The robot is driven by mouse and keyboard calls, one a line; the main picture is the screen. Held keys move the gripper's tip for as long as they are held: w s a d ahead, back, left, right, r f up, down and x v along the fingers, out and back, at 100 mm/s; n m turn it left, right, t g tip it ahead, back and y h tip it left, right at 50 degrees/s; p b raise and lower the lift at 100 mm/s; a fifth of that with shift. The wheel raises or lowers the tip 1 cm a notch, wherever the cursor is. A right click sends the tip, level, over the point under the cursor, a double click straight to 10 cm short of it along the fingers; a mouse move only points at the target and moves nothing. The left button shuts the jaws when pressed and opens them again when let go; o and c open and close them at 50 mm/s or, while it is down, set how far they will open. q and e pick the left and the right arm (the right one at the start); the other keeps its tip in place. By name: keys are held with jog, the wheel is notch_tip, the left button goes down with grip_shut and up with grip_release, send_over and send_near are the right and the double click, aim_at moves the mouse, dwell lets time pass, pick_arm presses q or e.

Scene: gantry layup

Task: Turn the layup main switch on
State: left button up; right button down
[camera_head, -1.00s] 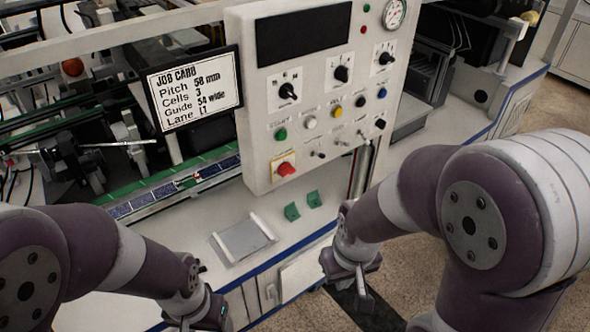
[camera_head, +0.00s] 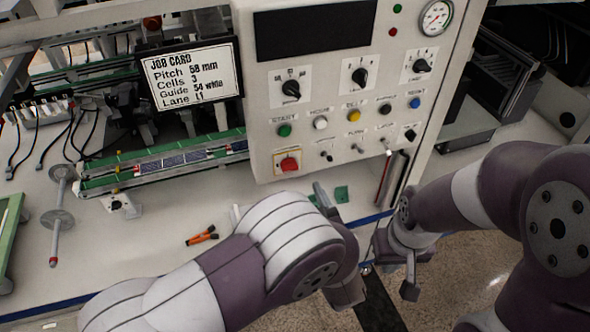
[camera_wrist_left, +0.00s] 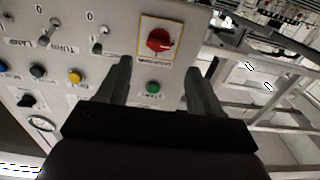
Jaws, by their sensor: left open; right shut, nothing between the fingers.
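The layup main switch appears to be the red rotary knob (camera_head: 289,163) on a yellow-edged plate, low on the control panel's left. In the left wrist view the red knob (camera_wrist_left: 160,40) shows upside down, beyond my fingertips. Its on or off setting is too small to read. My left gripper (camera_wrist_left: 158,68) is open and empty, apart from the knob, with the green start button (camera_wrist_left: 153,87) seen between its fingers. In the head view my own arm hides most of it; a grey finger-like part (camera_head: 322,196) shows below the panel. My right gripper (camera_head: 410,272) is shut and empty, low at the right.
The control panel (camera_head: 262,110) carries black dials, coloured buttons and small toggles close to the red knob. A job card screen (camera_head: 190,80) is at its left. Orange-black pliers (camera_head: 202,236) and a green block (camera_head: 341,194) lie on the white bench (camera_head: 150,255).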

aim_at(291, 169)
pick_arm(q)
jog(key=x, duration=0.4)
jog(key=shift+w+d+p, duration=0.25)
jog(key=shift+p, duration=0.15)
jog(key=shift+w+a, duration=0.35)
jog(key=shift+w, duration=0.2)
jog(key=shift+w+a, duration=0.4)
jog(key=shift+w, duration=0.2)
jog(key=shift+d, duration=0.2)
jog(key=shift+w, duration=0.1)
jog(key=shift+c, duration=0.3)
jog(key=c, duration=1)
